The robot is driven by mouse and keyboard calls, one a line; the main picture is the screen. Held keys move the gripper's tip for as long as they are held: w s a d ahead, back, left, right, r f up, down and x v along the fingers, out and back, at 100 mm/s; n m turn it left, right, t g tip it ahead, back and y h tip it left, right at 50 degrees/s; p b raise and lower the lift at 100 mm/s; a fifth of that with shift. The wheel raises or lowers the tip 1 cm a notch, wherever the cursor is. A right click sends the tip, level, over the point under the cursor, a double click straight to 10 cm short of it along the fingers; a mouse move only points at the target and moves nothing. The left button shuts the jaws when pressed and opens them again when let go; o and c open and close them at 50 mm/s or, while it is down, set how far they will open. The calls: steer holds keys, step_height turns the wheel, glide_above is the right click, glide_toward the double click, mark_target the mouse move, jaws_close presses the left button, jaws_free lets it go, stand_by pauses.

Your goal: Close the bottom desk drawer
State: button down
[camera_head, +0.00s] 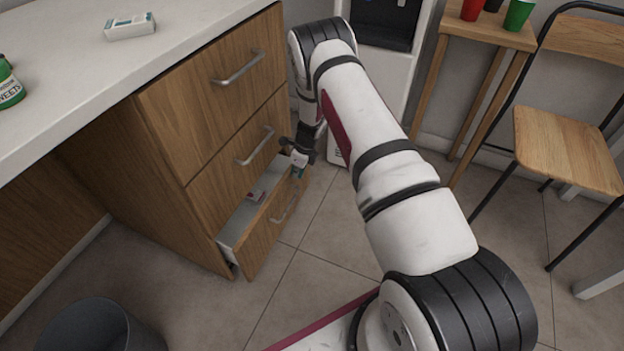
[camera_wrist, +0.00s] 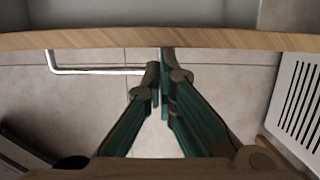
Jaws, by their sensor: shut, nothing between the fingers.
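Nothing is held.
The two upper drawers (camera_head: 210,95) are shut. A dark bin (camera_head: 97,325) stands at the lower left. A white dispenser (camera_head: 407,65), a small table with cups (camera_head: 480,25) and a chair (camera_head: 565,150) stand at the back and right. Tiled floor (camera_head: 300,285) before the drawer is clear.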

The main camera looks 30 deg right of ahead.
mark_target(287, 172)
steer(key=shift+w+a, duration=1.1)
steer(key=shift+w, duration=0.25)
